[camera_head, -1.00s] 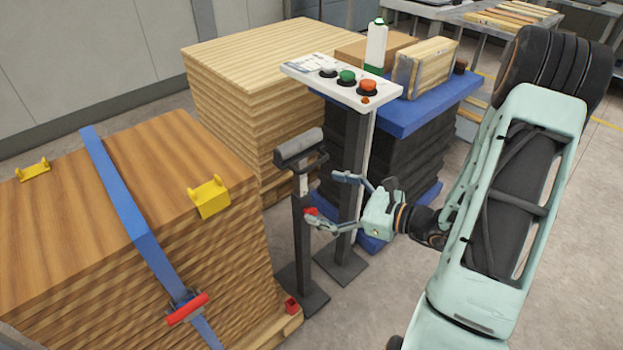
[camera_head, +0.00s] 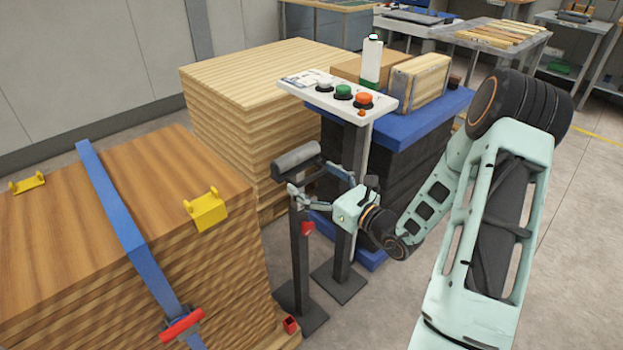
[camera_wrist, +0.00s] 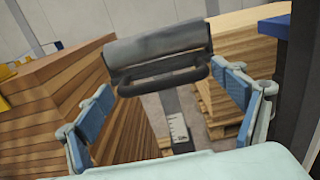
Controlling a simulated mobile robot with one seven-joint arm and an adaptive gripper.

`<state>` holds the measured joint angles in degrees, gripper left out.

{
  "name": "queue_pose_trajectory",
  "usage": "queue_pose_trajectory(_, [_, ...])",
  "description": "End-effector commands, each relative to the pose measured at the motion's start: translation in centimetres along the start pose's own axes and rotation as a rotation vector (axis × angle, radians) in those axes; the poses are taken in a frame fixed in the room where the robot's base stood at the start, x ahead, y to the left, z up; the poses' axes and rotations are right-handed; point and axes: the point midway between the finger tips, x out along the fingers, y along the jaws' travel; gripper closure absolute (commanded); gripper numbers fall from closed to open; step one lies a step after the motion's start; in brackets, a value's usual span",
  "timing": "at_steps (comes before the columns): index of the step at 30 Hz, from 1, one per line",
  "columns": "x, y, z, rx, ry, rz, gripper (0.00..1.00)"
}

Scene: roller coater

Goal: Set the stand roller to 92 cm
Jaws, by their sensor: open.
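The stand roller has a grey roller (camera_head: 297,158) on a black bracket, on a dark post (camera_head: 300,255) with a flat foot. A red knob (camera_head: 307,228) sits on the post. In the wrist view the roller (camera_wrist: 157,47) is at the top, with a black handle bar (camera_wrist: 165,78) below it. Below that is the inner post with a white scale (camera_wrist: 179,130); its figures are too small to read. My gripper (camera_head: 308,181) is open just below the roller. In the wrist view its blue pads stand apart, either side of the bar, holding nothing.
A white control panel (camera_head: 308,88) with buttons stands behind the roller. A strapped wood stack (camera_head: 110,210) is close on the left, a pale wood stack (camera_head: 260,75) behind. A blue-topped stack (camera_head: 415,125) is behind the gripper. Clear floor lies right.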

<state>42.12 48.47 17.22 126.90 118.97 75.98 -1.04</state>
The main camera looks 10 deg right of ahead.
Motion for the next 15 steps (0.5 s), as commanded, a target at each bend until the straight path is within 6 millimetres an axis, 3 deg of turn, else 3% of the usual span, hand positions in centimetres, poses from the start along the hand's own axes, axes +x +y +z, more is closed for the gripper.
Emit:
queue_pose_trajectory(11, [0.59,-0.04,0.01,0.000,0.000,-0.001,0.13])
queue_pose_trajectory(15, [0.58,-0.02,0.01,0.000,0.000,-0.001,0.29])
